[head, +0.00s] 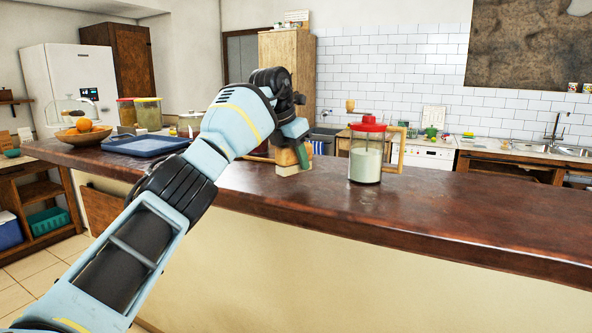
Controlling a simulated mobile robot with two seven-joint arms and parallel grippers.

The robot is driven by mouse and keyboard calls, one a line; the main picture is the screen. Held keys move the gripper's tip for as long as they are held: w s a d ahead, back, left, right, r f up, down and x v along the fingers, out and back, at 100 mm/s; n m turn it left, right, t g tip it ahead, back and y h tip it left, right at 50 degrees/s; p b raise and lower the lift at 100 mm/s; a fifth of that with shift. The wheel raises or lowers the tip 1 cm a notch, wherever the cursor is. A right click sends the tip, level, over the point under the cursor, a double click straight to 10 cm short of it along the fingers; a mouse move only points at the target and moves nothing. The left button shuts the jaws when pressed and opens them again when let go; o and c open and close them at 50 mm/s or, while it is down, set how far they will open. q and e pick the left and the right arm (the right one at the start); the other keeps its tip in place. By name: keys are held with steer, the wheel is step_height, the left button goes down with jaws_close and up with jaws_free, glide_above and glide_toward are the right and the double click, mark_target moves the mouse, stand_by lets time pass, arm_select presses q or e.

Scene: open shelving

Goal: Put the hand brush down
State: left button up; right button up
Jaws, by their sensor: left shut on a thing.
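My left arm reaches in from the left, and its gripper (293,146) points down over the dark brown counter (450,213). It is shut on the hand brush (287,159), a small tan block with a paler lower part. The brush is upright and its underside is at or very close to the counter top; I cannot tell if it touches. The gripper and wrist hide the upper part of the brush. My right gripper is not in view.
A glass jar with a red lid and wooden handle (366,163) stands just right of the brush. A blue tray (146,145), glass jars (147,114) and a fruit bowl (83,134) are to the left. The counter's right part is clear.

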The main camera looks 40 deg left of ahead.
mark_target(296, 169)
arm_select(q)
steer(key=shift+f, duration=1.55)
steer(key=shift+f, duration=0.1)
steer(key=o, duration=0.9)
